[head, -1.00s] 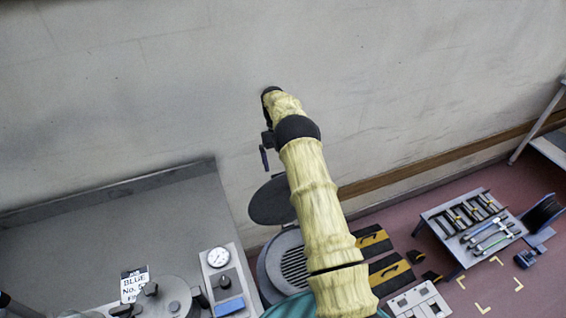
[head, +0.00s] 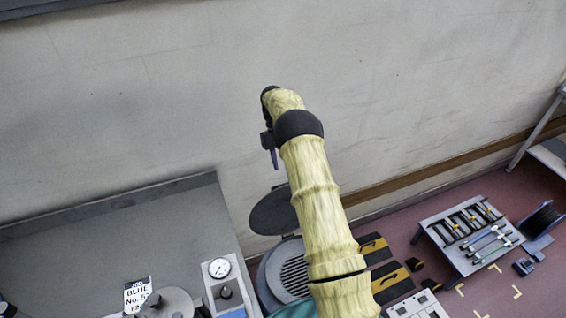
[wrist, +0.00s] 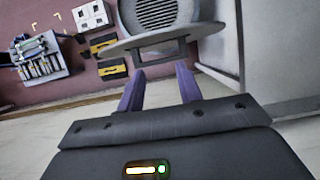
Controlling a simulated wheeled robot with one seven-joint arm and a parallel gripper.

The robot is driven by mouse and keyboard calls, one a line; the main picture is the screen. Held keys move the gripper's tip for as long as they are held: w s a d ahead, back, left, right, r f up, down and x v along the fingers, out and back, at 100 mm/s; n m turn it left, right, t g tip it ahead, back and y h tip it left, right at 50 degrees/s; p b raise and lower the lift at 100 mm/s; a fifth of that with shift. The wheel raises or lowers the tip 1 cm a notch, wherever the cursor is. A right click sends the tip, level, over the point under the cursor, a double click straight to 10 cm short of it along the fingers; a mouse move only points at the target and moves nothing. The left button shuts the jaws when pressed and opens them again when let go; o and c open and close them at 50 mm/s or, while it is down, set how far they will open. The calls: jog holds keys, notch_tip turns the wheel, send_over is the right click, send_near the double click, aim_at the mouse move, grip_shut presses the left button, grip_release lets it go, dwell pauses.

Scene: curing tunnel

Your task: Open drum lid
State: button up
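The drum (head: 267,292) is a grey cylinder with a grille inside its open top. Its dark round lid (head: 268,213) stands raised at the back of the drum, on the wall side. In the wrist view the lid (wrist: 119,49) shows nearly edge-on with a dark rectangular handle (wrist: 137,57), and the grille of the drum (wrist: 157,14) is beyond it. My gripper (head: 274,160) is above the lid and apart from it in the head view. In the wrist view its two purple fingers (wrist: 160,72) are spread with nothing between them. My arm hides part of the drum's right side.
A grey bench (head: 120,235) with a gauge box (head: 228,288) and a label card (head: 137,296) stands left of the drum. Yellow-black cases (head: 390,279) and a tool table (head: 468,236) are on the right. The wall (head: 400,80) is close behind.

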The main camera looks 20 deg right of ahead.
jog(key=shift+t, duration=0.6)
jog(key=s+r, duration=0.1)
jog(key=r, duration=0.1)
jog(key=s+a+r, duration=0.1)
jog(key=r, duration=0.1)
jog(key=shift+s+a, duration=0.1)
jog(key=shift+s, duration=0.1)
grip_shut()
jog(key=s+a+r+t, duration=0.1)
jog(key=s+r+t, duration=0.1)
jog(key=s, duration=0.7)
jog(key=s+a+r+t, duration=0.1)
jog(key=s+a+r, duration=0.1)
jog(key=s, duration=0.7)
jog(key=s+a+r+t, duration=0.2)
jog(key=s+r, duration=0.1)
jog(key=s, duration=0.7)
jog(key=shift+a+m+t, duration=0.25)
jog(key=shift+m+t, duration=0.05)
jog(key=shift+m, duration=0.1)
